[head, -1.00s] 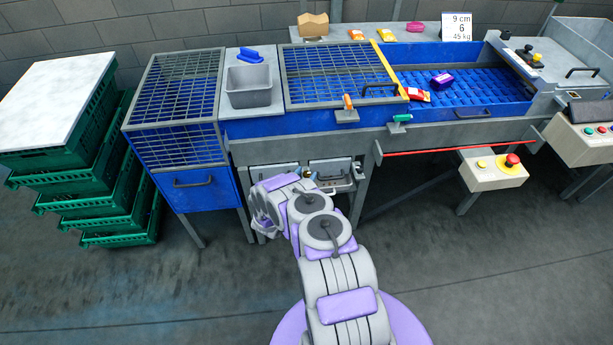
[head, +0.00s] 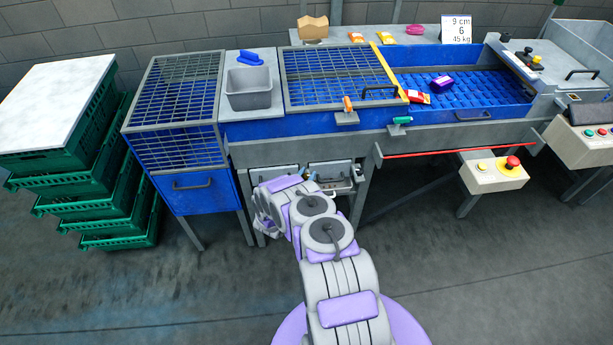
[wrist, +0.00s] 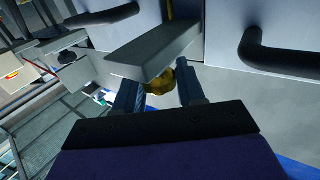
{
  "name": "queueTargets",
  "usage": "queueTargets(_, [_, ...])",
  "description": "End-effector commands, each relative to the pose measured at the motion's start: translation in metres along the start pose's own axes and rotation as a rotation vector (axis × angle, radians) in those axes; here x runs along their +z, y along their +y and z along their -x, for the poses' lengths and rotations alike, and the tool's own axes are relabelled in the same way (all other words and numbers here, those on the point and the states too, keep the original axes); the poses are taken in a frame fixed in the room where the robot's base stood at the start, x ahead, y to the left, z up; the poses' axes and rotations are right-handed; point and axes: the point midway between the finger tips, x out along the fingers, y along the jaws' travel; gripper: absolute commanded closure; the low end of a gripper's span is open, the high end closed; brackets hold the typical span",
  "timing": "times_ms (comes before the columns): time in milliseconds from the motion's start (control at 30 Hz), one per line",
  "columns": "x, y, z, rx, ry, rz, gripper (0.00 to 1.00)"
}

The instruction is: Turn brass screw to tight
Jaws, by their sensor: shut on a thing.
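The brass screw (wrist: 161,80) shows in the wrist view as a rounded golden head under a grey plate (wrist: 155,52). My gripper (wrist: 158,90) is shut on it, with one dark finger on each side. The plate hides the upper part of the screw, so how far it is turned in cannot be seen. In the head view, my gripper (head: 308,174) is small and partly covered by my arm, at the front of the machine under the worktop. The screw cannot be made out clearly there.
Black handles (wrist: 275,55) on pale panels stand close to my gripper. A control box (head: 493,172) with a red button hangs at right. Green crates (head: 75,185) are stacked at left. A blue cabinet (head: 195,190) stands left of my arm. The floor in front is clear.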

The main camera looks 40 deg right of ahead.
Motion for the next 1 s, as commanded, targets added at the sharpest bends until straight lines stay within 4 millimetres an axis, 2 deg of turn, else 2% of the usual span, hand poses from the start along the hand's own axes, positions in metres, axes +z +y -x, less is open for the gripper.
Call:
queueTargets(500, [-0.0015,0.0001,-0.0004,-0.161,0.003,0.001,0.91])
queueTargets(833, [-0.0004,-0.0002,-0.0002,-0.169,0.001,-0.001,0.91])
queueTargets(867, [-0.0005,-0.0002,-0.0002,-0.169,0.001,-0.001,0.58])
queueTargets(1000, [-0.0002,-0.0002,-0.0001,-0.169,0.001,-0.001,0.45])
